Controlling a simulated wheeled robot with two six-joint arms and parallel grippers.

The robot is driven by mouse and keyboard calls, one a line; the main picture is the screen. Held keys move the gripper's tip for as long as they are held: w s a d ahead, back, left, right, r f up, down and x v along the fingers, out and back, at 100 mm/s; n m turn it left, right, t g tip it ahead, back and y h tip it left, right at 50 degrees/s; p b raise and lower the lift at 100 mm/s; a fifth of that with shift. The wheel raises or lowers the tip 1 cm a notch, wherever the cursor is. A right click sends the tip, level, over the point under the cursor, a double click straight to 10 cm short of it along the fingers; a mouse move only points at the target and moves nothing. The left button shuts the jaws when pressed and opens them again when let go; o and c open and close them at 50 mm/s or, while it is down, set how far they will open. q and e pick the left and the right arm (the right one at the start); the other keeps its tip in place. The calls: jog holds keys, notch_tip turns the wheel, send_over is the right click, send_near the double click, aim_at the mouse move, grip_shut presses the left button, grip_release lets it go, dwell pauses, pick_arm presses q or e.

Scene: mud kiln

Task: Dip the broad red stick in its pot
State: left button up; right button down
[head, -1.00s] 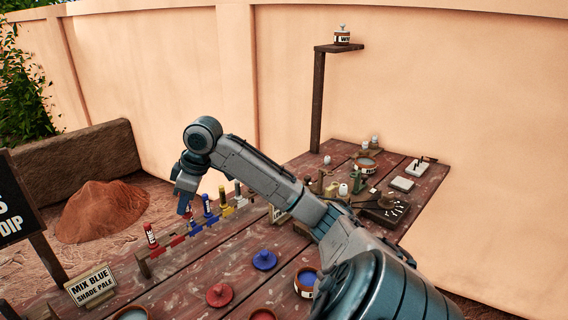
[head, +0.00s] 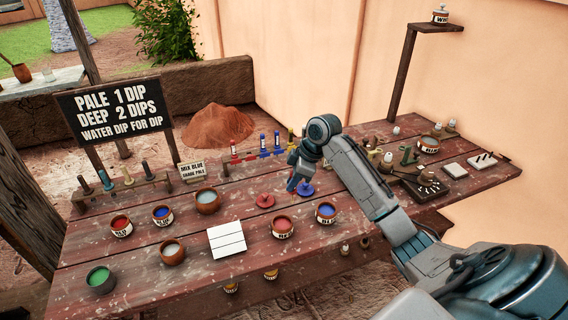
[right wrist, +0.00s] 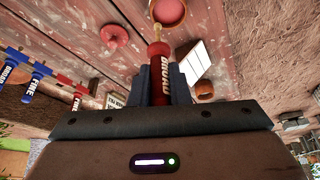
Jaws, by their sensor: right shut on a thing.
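My right gripper (right wrist: 160,92) is shut on the broad red stick (right wrist: 160,72), marked BROAD, with its pale tip pointing away from the gripper. In the head view my right gripper (head: 292,182) is above the table near the red lid, and the stick is mostly hidden there. The pot marked RED (head: 281,228), with red inside, stands on the table nearer the front than the gripper. A red pot also shows beyond the stick's tip in the right wrist view (right wrist: 170,11); the tip looks clear of it. My left gripper is not in view.
A red lid (head: 265,201) and a blue lid (head: 305,191) lie near the gripper. A blue pot (head: 325,213) stands right of the red pot, a white tile (head: 227,239) left of it. The stick rack (head: 257,155) is behind. Further pots stand at left.

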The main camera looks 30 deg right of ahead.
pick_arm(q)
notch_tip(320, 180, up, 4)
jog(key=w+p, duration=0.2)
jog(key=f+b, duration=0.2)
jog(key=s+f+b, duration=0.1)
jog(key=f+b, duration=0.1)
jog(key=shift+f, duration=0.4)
pick_arm(e)
jog(key=a+f+n, duration=0.1)
jog(key=a+f, duration=0.2)
jog(key=f, duration=0.3)
jog(key=shift+w+a+n+g, duration=0.2)
jog(key=shift+w+n+g, duration=0.05)
jog(key=shift+n+g, duration=0.05)
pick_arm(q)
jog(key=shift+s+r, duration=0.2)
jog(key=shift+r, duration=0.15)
pick_arm(e)
jog(key=shift+r, duration=0.1)
pick_arm(q)
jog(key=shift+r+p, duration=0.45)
jog(key=shift+p, duration=0.1)
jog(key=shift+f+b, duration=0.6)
pick_arm(e)
jog(key=shift+f, duration=1.9)
